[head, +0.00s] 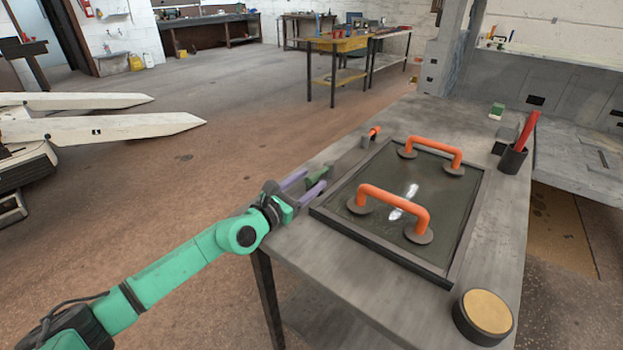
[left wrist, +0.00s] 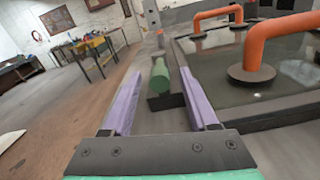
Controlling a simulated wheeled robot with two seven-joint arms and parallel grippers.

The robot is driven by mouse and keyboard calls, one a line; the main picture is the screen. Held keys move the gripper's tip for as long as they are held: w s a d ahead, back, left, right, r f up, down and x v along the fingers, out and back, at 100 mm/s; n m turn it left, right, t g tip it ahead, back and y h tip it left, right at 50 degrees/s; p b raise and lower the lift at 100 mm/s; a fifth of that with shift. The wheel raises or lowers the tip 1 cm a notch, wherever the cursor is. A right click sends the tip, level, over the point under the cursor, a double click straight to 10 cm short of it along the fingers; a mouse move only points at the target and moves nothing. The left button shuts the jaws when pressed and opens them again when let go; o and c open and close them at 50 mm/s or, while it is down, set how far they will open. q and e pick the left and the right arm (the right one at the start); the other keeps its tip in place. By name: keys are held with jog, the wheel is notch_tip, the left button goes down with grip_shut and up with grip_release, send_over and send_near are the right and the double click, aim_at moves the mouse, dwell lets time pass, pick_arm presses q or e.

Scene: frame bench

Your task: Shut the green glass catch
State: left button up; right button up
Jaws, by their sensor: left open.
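The green catch (head: 317,174) sits on the bench beside the left edge of the dark frame (head: 378,246) that holds a glass pane (head: 375,184). In the left wrist view the catch shows as a green rounded grip (left wrist: 160,76) over a dark block (left wrist: 166,101), lying roughly along the frame's side. My left gripper (head: 315,178) is open. Its two purple fingers stand on either side of the green grip, with a gap visible on both sides in the left wrist view (left wrist: 161,80). Whether the catch is latched I cannot tell. My right gripper is not in view.
Two orange suction handles (head: 394,196) (head: 436,148) stand on the glass. An orange-tipped catch (head: 374,131) is farther along the same side. A cup (head: 512,159) with a red item and a round yellow-topped tin (head: 487,309) stand right of the frame.

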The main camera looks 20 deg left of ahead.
pick_arm(q)
jog(key=shift+w+d, duration=0.25)
jog(key=shift+w, duration=0.4)
grip_shut()
jog(key=shift+f, duration=0.1)
dwell(0.8)
